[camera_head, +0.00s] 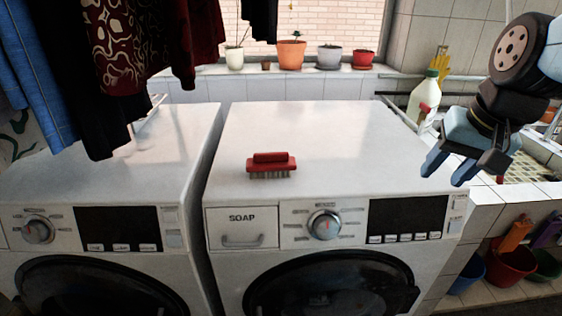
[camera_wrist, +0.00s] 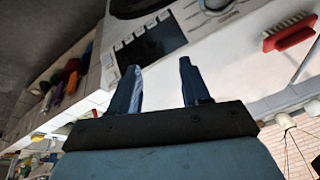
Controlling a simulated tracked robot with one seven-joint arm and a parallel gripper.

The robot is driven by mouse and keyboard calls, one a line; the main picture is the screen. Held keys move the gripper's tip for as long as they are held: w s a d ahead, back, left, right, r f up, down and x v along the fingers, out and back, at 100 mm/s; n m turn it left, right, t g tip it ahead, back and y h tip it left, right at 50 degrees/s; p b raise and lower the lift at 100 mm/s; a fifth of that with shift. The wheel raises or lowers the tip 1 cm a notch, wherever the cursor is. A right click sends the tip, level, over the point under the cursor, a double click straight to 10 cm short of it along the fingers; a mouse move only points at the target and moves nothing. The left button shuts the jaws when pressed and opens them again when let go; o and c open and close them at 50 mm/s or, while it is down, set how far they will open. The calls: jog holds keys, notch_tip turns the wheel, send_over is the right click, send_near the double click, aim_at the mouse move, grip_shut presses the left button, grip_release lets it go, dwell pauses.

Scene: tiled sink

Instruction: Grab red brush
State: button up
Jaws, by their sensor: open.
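The red brush (camera_head: 271,161) lies on top of the right washing machine (camera_head: 330,125), near its front edge, with its pale bristles facing down. It also shows in the wrist view (camera_wrist: 288,33) at the upper right. My gripper (camera_head: 449,172) is open and empty, to the right of the brush, over the right end of the machine. In the wrist view its two blue fingers (camera_wrist: 160,88) stand apart with nothing between them. The brush is clear of the fingers, and nothing hides it in the head view.
A left washing machine (camera_head: 110,170) stands beside the right one. Dark clothes (camera_head: 115,70) hang above it. Flower pots (camera_head: 290,54) line the window sill. A pale bottle (camera_head: 422,98) stands behind my gripper. The right machine's top around the brush is clear.

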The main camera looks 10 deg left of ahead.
aim_at(277, 155)
jog(key=w+a+f+m+g+y, duration=0.2)
jog(key=w+a+m+g+y, duration=0.1)
jog(key=w+a+y, duration=0.1)
jog(key=w+a+f+m+g+y, duration=0.3)
jog(key=w+a+y, duration=0.1)
jog(key=a, duration=0.3)
jog(key=w+a+f+m+g+y, duration=0.3)
jog(key=w+a+m+y, duration=0.1)
jog(key=w+a, duration=0.1)
jog(key=shift+w+a+f, duration=0.15)
jog(key=shift+w+a, duration=0.25)
jog(key=shift+w, duration=0.2)
jog(key=w+f+m+y, duration=0.1)
jog(key=w, duration=0.1)
jog(key=w+a+f+m+y, duration=0.1)
jog(key=w+a+m+y, duration=0.1)
jog(key=w, duration=0.1)
jog(key=shift+w+f+m+t+y, duration=0.3)
jog(key=shift+f+t+y, duration=0.1)
jog(key=shift+w+a, duration=0.1)
jog(key=x, duration=1.3)
jog(key=shift+a, duration=0.3)
grip_shut()
